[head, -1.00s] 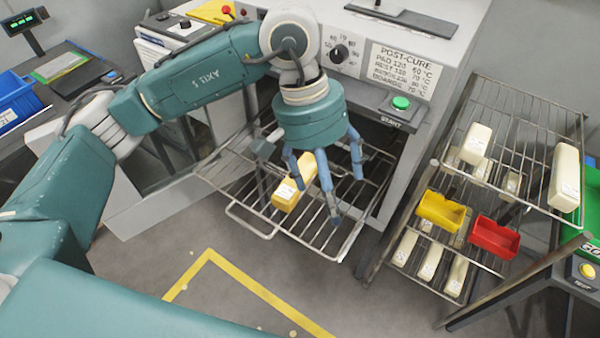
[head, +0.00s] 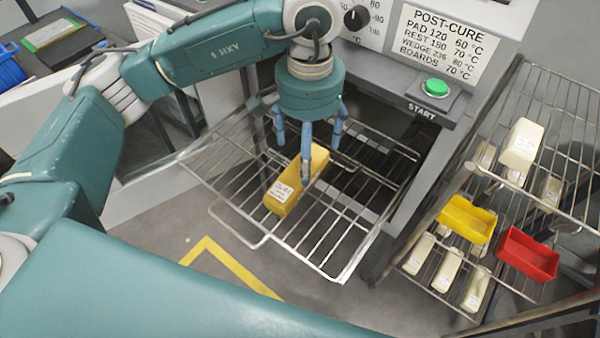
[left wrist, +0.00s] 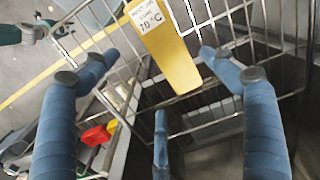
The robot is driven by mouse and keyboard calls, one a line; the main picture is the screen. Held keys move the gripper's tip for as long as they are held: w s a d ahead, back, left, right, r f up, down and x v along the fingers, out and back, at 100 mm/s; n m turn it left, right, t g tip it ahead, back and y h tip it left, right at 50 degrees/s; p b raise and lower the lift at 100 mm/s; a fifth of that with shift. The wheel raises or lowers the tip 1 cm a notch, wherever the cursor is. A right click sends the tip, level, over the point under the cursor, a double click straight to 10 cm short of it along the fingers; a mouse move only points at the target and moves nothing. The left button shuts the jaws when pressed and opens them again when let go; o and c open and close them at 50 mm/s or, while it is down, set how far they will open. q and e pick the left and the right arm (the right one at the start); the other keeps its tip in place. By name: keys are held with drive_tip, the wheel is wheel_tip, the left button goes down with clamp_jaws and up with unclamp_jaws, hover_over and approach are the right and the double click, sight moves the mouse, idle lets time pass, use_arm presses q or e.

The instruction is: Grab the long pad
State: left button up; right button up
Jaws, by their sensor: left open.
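A long yellow pad (head: 284,194) with a white label lies on the wire rack (head: 335,262) that sticks out of the oven. The pad also shows in the left wrist view (left wrist: 170,58), where part of its label reads "°C". My left gripper (head: 307,158) is above the pad's far half in the head view, its three blue fingers spread open and pointing down. One finger overlaps the pad in the head view; whether it touches cannot be told. In the left wrist view the pad lies beyond the open fingers (left wrist: 160,92), towards the top. My right gripper is not in view.
The post-cure oven has a green START button (head: 435,88) and a temperature sign (head: 440,45). A wire shelf rack at the right holds several cream blocks (head: 521,143), a yellow bin (head: 466,219) and a red bin (head: 527,255). Yellow tape marks the floor.

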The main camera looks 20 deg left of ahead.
sight(298, 176)
use_arm(q)
drive_tip(key=f, duration=0.2)
drive_tip(key=shift+s+f+p, duration=0.35)
drive_tip(key=shift+s+f, duration=0.05)
drive_tip(key=f+p, duration=0.1)
drive_tip(key=f, duration=0.2)
drive_tip(key=a+f+p, duration=0.1)
drive_tip(key=f, duration=0.1)
drive_tip(key=shift+w+p, duration=0.15)
drive_tip(key=shift+p, duration=0.15)
drive_tip(key=shift+d+f, duration=0.1)
drive_tip(key=shift+f, duration=0.15)
drive_tip(key=c, duration=1.3)
drive_tip(key=shift+o, duration=0.2)
drive_tip(key=shift+w+r, duration=0.1)
drive_tip(key=shift+r, duration=0.05)
